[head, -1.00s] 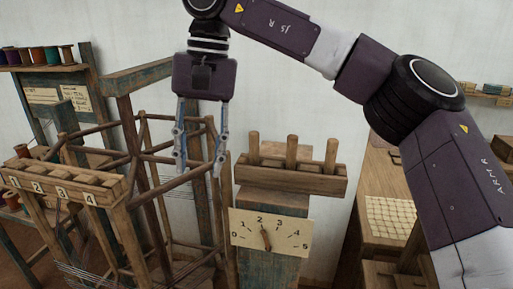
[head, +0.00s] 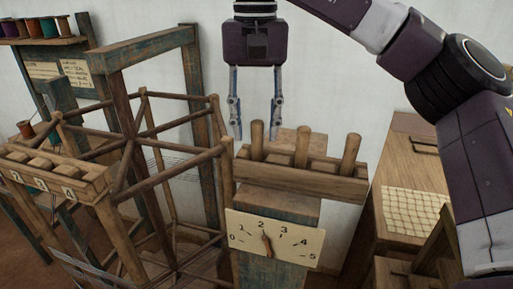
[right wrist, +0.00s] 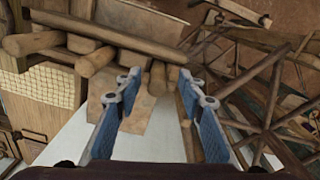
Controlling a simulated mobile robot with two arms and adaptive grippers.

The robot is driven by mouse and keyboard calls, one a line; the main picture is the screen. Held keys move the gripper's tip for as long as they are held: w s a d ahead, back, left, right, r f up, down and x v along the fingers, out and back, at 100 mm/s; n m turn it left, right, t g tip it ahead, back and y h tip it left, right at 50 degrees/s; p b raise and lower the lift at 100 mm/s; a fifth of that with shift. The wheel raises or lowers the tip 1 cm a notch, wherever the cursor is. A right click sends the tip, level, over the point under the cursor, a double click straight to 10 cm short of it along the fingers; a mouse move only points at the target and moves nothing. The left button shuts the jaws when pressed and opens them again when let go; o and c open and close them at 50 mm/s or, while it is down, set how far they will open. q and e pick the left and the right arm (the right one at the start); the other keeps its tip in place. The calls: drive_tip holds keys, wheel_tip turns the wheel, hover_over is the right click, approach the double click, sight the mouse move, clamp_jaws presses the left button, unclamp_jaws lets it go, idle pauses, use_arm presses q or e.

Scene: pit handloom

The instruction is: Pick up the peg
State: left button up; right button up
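Three upright wooden pegs stand in a wooden rack (head: 320,183) on a post: a left peg (head: 257,140), a middle peg (head: 302,147) and a right peg (head: 350,153). My right gripper (head: 257,128) is open and points down, its fingertips appearing on either side of the left peg's top in the head view. In the right wrist view, that peg (right wrist: 157,79) shows between the open fingers (right wrist: 160,84), and the other two lie to the left. I cannot tell how far the fingertips are from it in depth. My left gripper is not in view.
A dial card (head: 275,240) is on the post below the rack. A wooden reel frame (head: 178,178) stands close on the left, with a numbered block (head: 55,177) beside it. A wooden table (head: 405,160) with a woven grid mat (head: 413,214) is on the right.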

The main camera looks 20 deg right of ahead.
sight(257, 147)
drive_tip(key=shift+w+d+f, duration=0.1)
drive_tip(key=shift+d+f, duration=0.05)
drive_tip(key=shift+f, duration=0.45)
drive_tip(key=shift+d+f, duration=0.15)
drive_tip(key=shift+f, duration=0.45)
drive_tip(key=shift+w+f, duration=0.1)
drive_tip(key=shift+f, duration=0.1)
drive_tip(key=shift+a, duration=0.2)
drive_tip(key=c, duration=0.4)
clamp_jaws()
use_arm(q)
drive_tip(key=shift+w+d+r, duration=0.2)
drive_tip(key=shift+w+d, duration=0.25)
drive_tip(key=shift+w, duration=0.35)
use_arm(e)
drive_tip(key=shift+r, duration=0.1)
